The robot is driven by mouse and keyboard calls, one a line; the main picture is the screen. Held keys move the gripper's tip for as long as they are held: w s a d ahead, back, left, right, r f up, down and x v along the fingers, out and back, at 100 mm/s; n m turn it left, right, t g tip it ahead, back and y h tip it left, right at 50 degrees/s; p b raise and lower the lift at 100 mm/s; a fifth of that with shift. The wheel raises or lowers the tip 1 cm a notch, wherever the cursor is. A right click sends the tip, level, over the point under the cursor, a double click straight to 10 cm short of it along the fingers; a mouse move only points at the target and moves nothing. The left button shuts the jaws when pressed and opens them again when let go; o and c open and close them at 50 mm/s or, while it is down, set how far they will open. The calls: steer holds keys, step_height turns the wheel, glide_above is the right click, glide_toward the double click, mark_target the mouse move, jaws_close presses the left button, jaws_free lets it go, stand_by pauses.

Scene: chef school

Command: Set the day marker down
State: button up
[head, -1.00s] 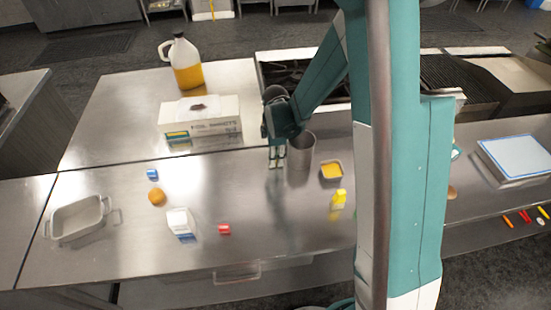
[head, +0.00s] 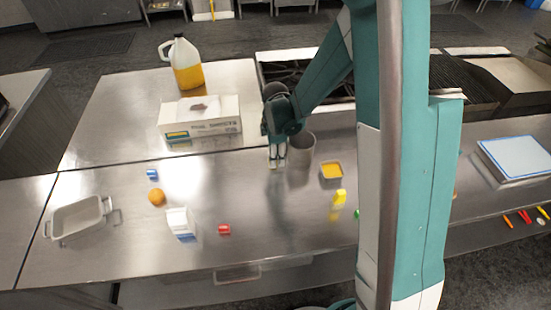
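My gripper (head: 277,162) points down over the steel bench, just left of a metal cup (head: 301,150). Its fingertips are small and pale in this view, and I cannot tell whether they are apart or closed on something. I cannot make out a day marker in or under the fingers. Several thin coloured sticks, perhaps markers, lie at the far right, among them a red one (head: 508,220) and an orange one (head: 525,216).
Near the gripper are a tub of orange contents (head: 332,171), a yellow block (head: 340,197), a red block (head: 224,229) and a white carton (head: 180,221). A cardboard box (head: 200,126) and a jug (head: 184,65) stand behind. A grey pan (head: 77,217) is left.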

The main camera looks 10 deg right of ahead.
step_height(320, 180, up, 11)
steer(key=shift+f, duration=0.15)
stand_by(0.5)
stand_by(0.6)
steer(key=s+d+r+m+t, duration=0.2)
steer(key=s+d+r+m, duration=0.15)
steer(key=s+r, duration=0.3)
steer(key=s+d+r+m+t, duration=0.1)
steer(key=s+d+r+m, duration=0.1)
steer(key=s+r+m, duration=0.45)
steer(key=s+d+r+m+t, duration=0.2)
steer(key=s+r+m, duration=0.1)
steer(key=s, duration=0.3)
steer(key=s+d+r+m+t, duration=0.2)
steer(key=s+m, duration=0.3)
steer(key=s, duration=0.2)
steer(key=shift+d+r, duration=0.25)
steer(key=shift+r, duration=0.15)
step_height(320, 180, down, 11)
steer(key=b, duration=1)
steer(key=shift+r+b, duration=0.2)
steer(key=shift+b, duration=0.2)
